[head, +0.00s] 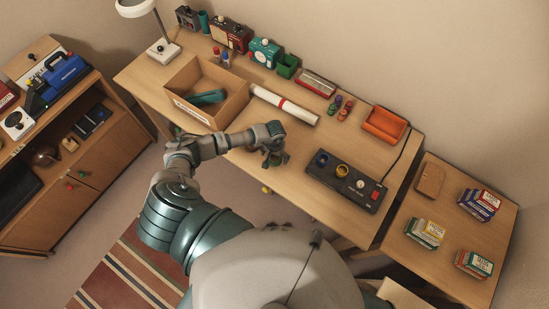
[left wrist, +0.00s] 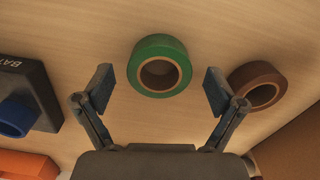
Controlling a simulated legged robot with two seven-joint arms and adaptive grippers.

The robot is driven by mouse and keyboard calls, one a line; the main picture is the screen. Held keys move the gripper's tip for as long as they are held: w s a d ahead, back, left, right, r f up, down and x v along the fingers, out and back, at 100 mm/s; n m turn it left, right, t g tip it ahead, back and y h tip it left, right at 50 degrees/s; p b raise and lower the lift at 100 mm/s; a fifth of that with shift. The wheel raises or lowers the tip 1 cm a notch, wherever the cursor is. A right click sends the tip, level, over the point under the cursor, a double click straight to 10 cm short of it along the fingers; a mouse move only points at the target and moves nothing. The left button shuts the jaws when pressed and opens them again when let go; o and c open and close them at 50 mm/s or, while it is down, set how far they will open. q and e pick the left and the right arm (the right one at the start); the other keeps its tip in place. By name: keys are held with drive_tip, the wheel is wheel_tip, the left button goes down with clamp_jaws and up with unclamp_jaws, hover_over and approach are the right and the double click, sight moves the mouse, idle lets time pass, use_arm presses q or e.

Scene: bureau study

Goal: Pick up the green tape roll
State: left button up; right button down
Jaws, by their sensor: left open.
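The green tape roll (left wrist: 160,46) lies flat on the wooden desk in the left wrist view, at the upper middle, with its pale core showing. My left gripper (left wrist: 160,88) is open and empty, with one finger on each side of the roll's lower part in the picture. I see no contact between the fingers and the roll. In the head view my left gripper (head: 273,157) is over the desk near its front edge and seems to hide the roll. My right gripper is not in view.
A brown tape roll (left wrist: 236,76) lies close by the right finger. A black device (head: 345,184) with blue and yellow round items stands to the right. A cardboard box (head: 232,108) and a white roll (head: 285,104) lie behind. An orange tray (head: 386,124) is at the back right.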

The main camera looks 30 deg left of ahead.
use_arm(q)
drive_tip(key=c, duration=1.2)
drive_tip(key=shift+c, duration=0.2)
drive_tip(key=shift+r, duration=0.1)
